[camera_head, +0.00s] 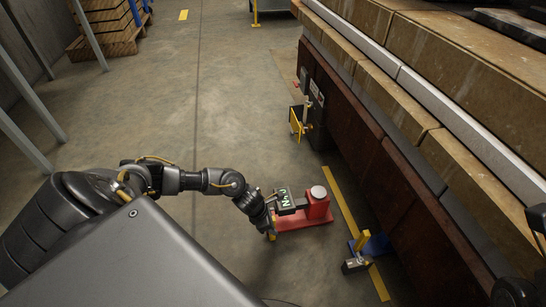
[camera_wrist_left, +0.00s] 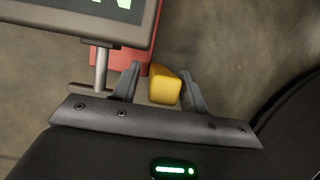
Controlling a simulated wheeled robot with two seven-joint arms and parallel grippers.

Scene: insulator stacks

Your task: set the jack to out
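The jack (camera_head: 317,206) is a red unit on a red base plate, with a pale round top, standing on the floor beside the stack. A small dark sign (camera_head: 285,198) with light letters sits at its left, and part of it shows in the left wrist view (camera_wrist_left: 95,10). My left gripper (camera_head: 270,231) is at the jack's near left end. In the left wrist view its fingers (camera_wrist_left: 160,90) stand open on either side of a yellow handle (camera_wrist_left: 165,87). The right finger is close to the handle; I cannot tell if they touch.
The long stack (camera_head: 400,170) of brown and grey layers runs along the right. A blue and yellow device (camera_head: 372,245) stands on the floor by the yellow line (camera_head: 347,205). A yellow part (camera_head: 297,124) juts from the stack's far end.

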